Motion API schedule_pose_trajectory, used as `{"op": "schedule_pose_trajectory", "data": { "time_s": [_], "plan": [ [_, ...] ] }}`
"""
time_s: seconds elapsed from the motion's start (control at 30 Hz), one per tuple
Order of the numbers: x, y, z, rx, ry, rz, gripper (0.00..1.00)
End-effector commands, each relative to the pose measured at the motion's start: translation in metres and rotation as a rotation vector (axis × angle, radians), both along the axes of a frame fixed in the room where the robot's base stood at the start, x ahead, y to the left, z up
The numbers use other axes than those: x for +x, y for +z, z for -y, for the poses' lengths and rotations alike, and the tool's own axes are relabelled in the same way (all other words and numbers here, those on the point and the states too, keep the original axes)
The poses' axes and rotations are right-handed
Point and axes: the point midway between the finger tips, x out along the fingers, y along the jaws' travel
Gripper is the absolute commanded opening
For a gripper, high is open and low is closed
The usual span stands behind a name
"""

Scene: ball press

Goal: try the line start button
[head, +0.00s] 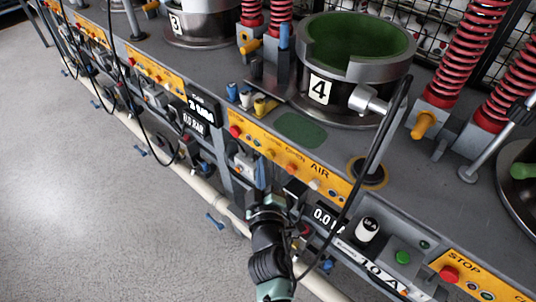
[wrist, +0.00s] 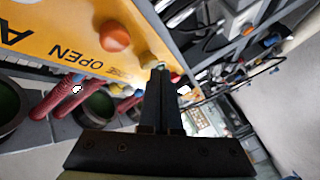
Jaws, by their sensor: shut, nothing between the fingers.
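My gripper (wrist: 160,72) is shut and empty. A green button (head: 403,257) sits on a grey box to the right. I cannot read which button is line start.
Press 4 (head: 328,95), a round metal pot with a green inside, stands above the panel. A black cable (head: 372,165) hangs to the right of my arm. A pale pipe (head: 205,190) runs along the bench's front. The grey floor (head: 90,220) at left is clear.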

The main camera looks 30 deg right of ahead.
Motion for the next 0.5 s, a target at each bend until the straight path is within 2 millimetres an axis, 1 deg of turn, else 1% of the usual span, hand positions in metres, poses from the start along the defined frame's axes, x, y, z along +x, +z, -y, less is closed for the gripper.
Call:
{"op": "schedule_pose_trajectory", "data": {
  "time_s": [0.5],
  "plan": [
    [0.0021, 0.0004, 0.0062, -0.001, -0.001, -0.001, 0.0]
  ]
}}
